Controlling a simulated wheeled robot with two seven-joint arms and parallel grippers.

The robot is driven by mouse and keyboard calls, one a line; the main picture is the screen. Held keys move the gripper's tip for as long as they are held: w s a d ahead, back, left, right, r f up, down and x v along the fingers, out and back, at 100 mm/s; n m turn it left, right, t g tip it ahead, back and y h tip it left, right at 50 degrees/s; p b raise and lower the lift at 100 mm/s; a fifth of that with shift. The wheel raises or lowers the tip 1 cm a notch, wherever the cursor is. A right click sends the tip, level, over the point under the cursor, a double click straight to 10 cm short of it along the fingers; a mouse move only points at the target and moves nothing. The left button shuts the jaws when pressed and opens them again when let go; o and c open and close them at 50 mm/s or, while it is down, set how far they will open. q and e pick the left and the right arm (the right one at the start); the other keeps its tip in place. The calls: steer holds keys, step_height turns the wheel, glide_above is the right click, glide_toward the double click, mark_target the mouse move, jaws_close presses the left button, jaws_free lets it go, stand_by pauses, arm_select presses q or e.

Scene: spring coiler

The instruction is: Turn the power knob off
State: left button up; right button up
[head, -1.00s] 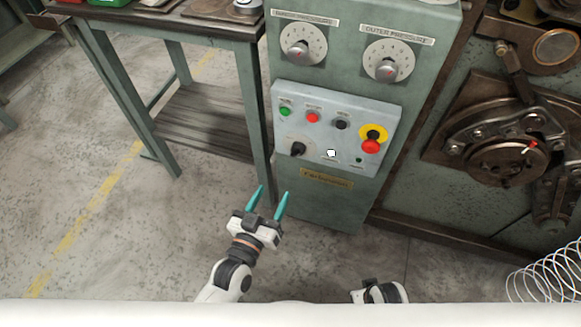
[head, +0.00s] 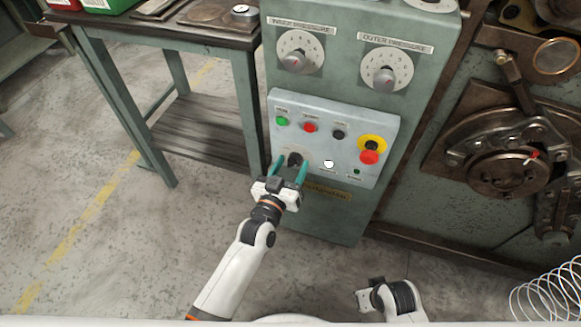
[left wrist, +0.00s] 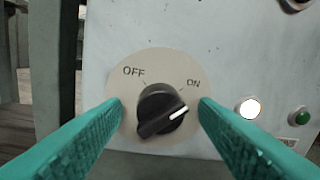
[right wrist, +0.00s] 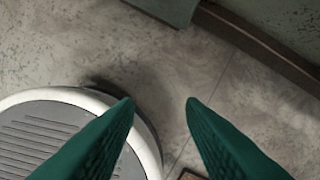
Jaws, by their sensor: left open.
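The black power knob (left wrist: 160,108) sits on a round cream plate marked OFF at its upper left and ON at its upper right. Its white pointer line is turned up and right, toward the ON side. In the head view the knob (head: 294,159) is at the lower left of the control panel (head: 350,115). My left gripper (head: 289,166) is open, with its teal fingers on either side of the knob; I cannot tell if they touch it. My right gripper (right wrist: 160,102) is open and empty above the floor, away from the panel.
A white lamp (left wrist: 249,108) and a small green one (left wrist: 299,116) are right of the knob. A red emergency button (head: 369,157) and green, red and black buttons are higher. A worktable (head: 165,40) stands left, the coiling machine (head: 500,170) right.

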arm_select(q)
steer(key=c, duration=1)
steer(key=shift+o, duration=0.2)
